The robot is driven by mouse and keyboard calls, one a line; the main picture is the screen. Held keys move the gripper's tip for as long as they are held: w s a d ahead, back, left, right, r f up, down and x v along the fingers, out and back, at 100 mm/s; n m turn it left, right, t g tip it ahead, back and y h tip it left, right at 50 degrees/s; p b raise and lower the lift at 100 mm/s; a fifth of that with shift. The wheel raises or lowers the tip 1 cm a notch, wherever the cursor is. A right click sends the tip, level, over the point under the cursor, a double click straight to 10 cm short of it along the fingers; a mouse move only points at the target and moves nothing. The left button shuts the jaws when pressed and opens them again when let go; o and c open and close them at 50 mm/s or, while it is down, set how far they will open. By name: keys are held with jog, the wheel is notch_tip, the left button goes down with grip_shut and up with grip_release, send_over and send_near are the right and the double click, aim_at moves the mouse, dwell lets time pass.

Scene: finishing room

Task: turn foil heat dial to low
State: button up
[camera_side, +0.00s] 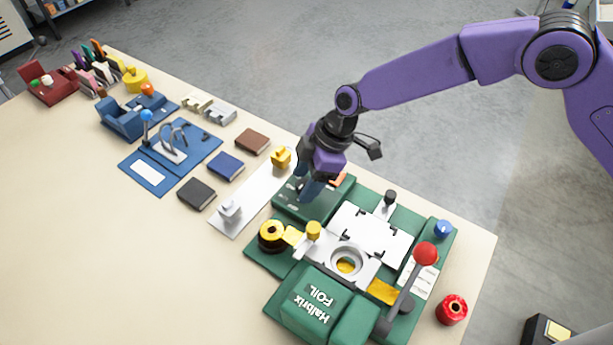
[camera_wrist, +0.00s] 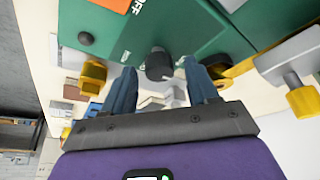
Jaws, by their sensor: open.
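The foil machine (camera_side: 310,304) is green, with a "Halbrix FOIL" label. Its green control box (camera_side: 322,204) also shows in the wrist view (camera_wrist: 195,25), with white lettering reading "OFF" and an orange patch. A dark dial (camera_wrist: 159,64) sticks out from the box's face in the wrist view. My gripper (camera_side: 303,196) is over the control box in the side view and hides the dial there. In the wrist view my gripper (camera_wrist: 158,68) is open, with one blue-grey finger on either side of the dial. Gaps show beside the dial; the dial's setting cannot be read.
A lever with a red ball (camera_side: 426,254), a yellow foil roll (camera_side: 272,235) and a red roll (camera_side: 451,310) are around the machine. A white strip (camera_side: 244,210) with yellow and white blocks lies left of the control box. The table's front left is clear.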

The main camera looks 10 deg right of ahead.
jog(key=c, duration=1)
jog(key=shift+c, duration=0.2)
jog(key=shift+m, duration=0.3)
jog(key=m+t, duration=0.1)
jog(key=m, duration=0.3)
jog(key=shift+s+t, duration=0.15)
jog(key=shift+t, duration=0.25)
jog(key=shift+m+t+h, duration=0.6)
jog(key=shift+m, duration=1.6)
jog(key=o, duration=1)
